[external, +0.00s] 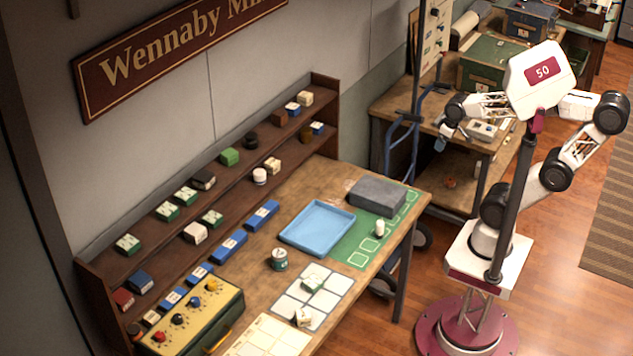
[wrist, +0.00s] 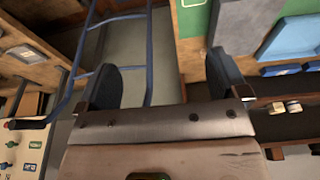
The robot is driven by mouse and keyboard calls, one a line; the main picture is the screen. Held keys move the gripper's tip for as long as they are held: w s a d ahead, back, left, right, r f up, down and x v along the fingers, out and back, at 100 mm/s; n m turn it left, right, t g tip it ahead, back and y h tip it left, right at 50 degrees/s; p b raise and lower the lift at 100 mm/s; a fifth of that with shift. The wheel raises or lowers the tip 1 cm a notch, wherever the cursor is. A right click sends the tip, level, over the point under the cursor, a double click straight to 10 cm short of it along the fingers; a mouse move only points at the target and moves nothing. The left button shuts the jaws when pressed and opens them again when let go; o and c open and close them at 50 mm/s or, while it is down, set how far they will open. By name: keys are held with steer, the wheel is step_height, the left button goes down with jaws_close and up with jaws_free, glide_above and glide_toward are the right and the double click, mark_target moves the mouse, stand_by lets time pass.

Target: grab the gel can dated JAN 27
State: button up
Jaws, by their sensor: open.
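A small can with a dark teal band (external: 278,259) stands upright on the wooden workbench, between the blue tray and the pale grid card. A small white cylinder (external: 380,228) stands on the green mat, and a white jar (external: 260,176) stands on the shelf. No date is legible, so I cannot tell which is the JAN 27 gel can. My gripper (external: 440,143) is raised beyond the bench's far right end, well away from these. In the wrist view my gripper (wrist: 166,75) is open, its dark fingers wide apart with nothing between them.
The blue tray (external: 318,228) and a grey block (external: 378,196) lie on the bench. A two-tier shelf (external: 325,100) with small boxes lines the wall. A blue hand truck (external: 402,140) stands between the benches. A knobbed yellow-and-green box (external: 190,315) occupies the near left.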

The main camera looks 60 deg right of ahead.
steer(key=w+a+f+m+g+y, duration=0.1)
steer(key=w+a+m+g+y, duration=0.2)
steer(key=w+a, duration=1.05)
steer(key=w+a+f+m+g+y, duration=0.15)
steer(key=w+a+m+y, duration=0.3)
steer(key=w+a, duration=0.95)
steer(key=m+g+y, duration=0.1)
steer(key=m+y, duration=0.5)
steer(key=m, duration=0.2)
glide_toward(279, 260)
steer(key=shift+w+d+f+n, duration=0.25)
steer(key=shift+w+d+f, duration=0.4)
steer(key=shift+f, duration=0.15)
steer(key=shift+a+f, duration=0.25)
steer(key=shift+a, duration=0.2)
steer(key=shift+x, duration=1.25)
